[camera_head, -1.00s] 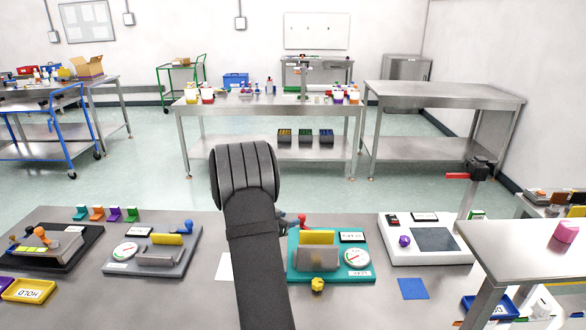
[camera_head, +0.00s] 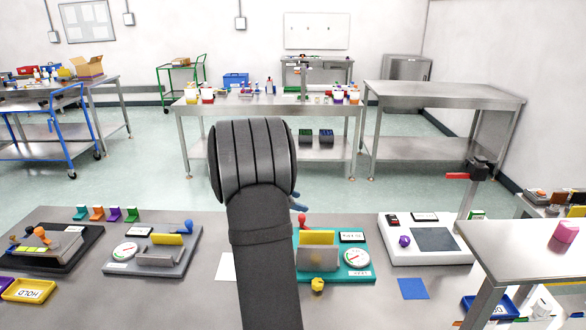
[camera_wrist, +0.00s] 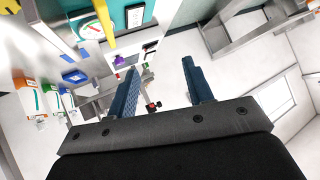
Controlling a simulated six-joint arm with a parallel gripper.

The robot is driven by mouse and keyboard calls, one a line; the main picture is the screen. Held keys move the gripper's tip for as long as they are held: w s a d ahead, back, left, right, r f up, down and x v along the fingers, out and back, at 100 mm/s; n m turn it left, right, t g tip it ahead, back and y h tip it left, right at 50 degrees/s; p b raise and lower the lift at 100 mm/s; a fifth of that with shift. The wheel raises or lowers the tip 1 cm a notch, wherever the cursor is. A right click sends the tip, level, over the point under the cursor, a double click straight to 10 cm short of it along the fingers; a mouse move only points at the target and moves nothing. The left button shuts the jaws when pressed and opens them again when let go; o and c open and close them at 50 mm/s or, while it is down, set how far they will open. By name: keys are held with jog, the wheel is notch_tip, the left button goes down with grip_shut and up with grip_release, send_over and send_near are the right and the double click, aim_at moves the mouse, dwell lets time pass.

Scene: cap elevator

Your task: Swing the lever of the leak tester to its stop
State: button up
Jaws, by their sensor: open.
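Two testers with round gauges stand on the bench, and I cannot read which label says leak tester. The teal tester (camera_head: 364,277) has a red lever knob (camera_head: 302,220), a yellow bar and a white gauge. The grey tester (camera_head: 190,263) to its left has a blue lever (camera_head: 187,227) and a gauge. My gripper (camera_head: 298,202) is mostly hidden behind my arm; a blue fingertip shows just above and beside the red knob. In the wrist view my gripper (camera_wrist: 162,85) is open with nothing between its fingers; the teal tester (camera_wrist: 135,38) is at upper left, apart from them.
A white station (camera_head: 392,254) with a purple ball knob stands right of the teal tester. A black station (camera_head: 88,243) is at far left. A steel side table (camera_head: 510,245) and a post with a red handle (camera_head: 458,176) stand at right. A yellow tray (camera_head: 30,290) lies front left.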

notch_tip(320, 180, up, 12)
jog(key=s+a+m+g+y, duration=0.1)
jog(key=m+g+y, duration=0.1)
jog(key=m+y, duration=0.2)
jog(key=shift+s+y, duration=0.15)
jog(key=shift+y, duration=0.75)
